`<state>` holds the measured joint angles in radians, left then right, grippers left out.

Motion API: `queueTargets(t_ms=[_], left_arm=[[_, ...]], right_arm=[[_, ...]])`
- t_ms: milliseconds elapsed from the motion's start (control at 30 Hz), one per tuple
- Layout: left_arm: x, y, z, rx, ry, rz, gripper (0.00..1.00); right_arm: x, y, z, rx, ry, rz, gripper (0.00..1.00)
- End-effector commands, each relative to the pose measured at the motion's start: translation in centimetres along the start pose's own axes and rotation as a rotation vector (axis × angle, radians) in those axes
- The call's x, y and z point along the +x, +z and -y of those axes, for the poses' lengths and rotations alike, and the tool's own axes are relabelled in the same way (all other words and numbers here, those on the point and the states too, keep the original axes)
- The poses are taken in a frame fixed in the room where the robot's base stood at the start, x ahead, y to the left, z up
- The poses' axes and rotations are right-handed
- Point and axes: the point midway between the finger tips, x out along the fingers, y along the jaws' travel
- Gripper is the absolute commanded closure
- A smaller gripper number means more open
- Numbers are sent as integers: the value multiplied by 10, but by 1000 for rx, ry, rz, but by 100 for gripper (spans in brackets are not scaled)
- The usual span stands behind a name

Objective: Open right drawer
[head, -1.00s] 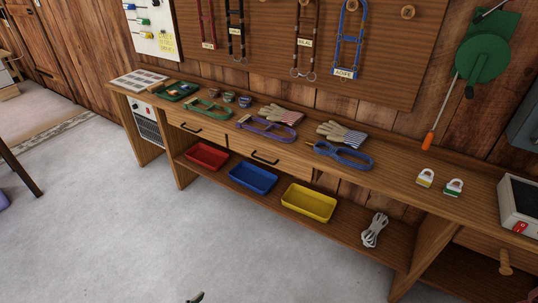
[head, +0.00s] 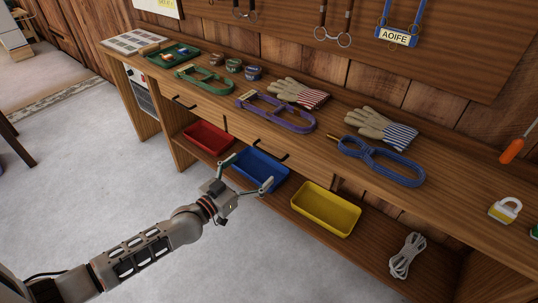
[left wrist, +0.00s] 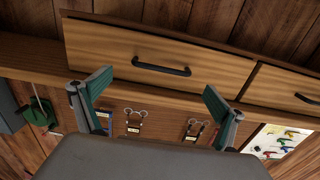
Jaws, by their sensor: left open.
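The right drawer (head: 308,168) is a wooden front under the bench top and looks shut. Its dark bar handle (head: 270,150) shows above and beyond my left gripper (head: 248,172). In the left wrist view, the drawer front (left wrist: 220,62) fills the upper middle, and its handle (left wrist: 161,68) lies centred between the fingers. My left gripper (left wrist: 159,84) is open and empty, apart from the handle. In the head view its spread fingers overlap the blue tray. My right gripper is not in view.
The left drawer (head: 205,112) is beside it. Red (head: 208,138), blue (head: 262,170) and yellow (head: 325,209) trays sit on the lower shelf. Gloves (head: 380,128) and a blue halter (head: 385,165) lie on the bench top (head: 335,133). The grey floor in front is clear.

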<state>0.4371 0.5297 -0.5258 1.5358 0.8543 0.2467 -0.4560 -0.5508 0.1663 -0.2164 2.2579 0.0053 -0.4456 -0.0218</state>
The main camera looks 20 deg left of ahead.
Motion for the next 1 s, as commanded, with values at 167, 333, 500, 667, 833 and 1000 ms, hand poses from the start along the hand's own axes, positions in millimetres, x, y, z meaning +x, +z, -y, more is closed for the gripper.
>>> queueTargets(t_ms=[167,333,500,667,833,1000], left_arm=[[14,-1,7,-1,-8,-8,4],[38,0,7,-2,-8,-7,4],[62,1,6,-2,-7,-5,4],[76,0,6,-2,-7,-6,4],[82,-2,6,-1,-6,-7,4],[82,-3,6,0,-6,-8,4]], right_arm=[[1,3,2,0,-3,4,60],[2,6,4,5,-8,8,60],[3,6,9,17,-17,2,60],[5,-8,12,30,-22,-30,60],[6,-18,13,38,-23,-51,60],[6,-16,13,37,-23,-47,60]])
